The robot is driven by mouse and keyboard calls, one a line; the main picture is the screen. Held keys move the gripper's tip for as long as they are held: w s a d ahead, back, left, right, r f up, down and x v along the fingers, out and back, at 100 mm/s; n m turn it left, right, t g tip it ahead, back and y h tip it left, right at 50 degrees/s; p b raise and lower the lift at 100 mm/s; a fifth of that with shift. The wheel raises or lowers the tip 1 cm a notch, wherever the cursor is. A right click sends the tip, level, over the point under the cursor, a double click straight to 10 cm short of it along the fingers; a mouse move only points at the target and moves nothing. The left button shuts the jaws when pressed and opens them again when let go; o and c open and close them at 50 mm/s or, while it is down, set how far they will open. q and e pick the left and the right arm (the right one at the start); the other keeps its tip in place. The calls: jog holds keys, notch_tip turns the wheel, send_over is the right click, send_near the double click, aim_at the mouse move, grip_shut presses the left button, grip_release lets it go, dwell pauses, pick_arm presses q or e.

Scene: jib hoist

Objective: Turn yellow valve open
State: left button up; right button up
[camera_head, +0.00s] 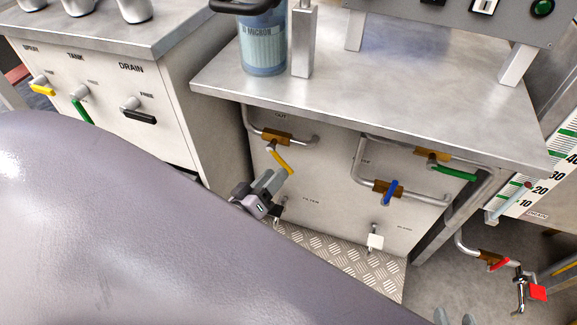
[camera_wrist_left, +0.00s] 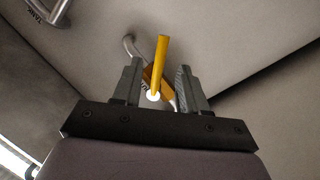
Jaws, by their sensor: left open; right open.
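The yellow valve has a brass body (camera_head: 277,137) on a pipe at the front of the steel bench. Its yellow handle (camera_head: 279,160) slants down to the right. My left gripper (camera_head: 271,181) is at the handle's lower end. In the left wrist view the yellow handle (camera_wrist_left: 162,58) lies between the two open fingers of my left gripper (camera_wrist_left: 159,82), with gaps visible on both sides. My right gripper (camera_head: 455,318) shows only as grey fingertips at the bottom edge, apart from the valves.
A blue-handled valve (camera_head: 390,190) and a green-handled valve (camera_head: 455,173) are to the right on the same panel. A red-handled valve (camera_head: 494,263) is lower right. A left cabinet (camera_head: 110,95) has yellow, green and black handles. A blue canister (camera_head: 263,45) stands on the bench.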

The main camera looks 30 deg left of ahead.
aim_at(283, 163)
pick_arm(q)
jog(key=w+b, duration=0.1)
jog(key=w, duration=0.6)
jog(key=shift+b, duration=0.3)
grip_shut()
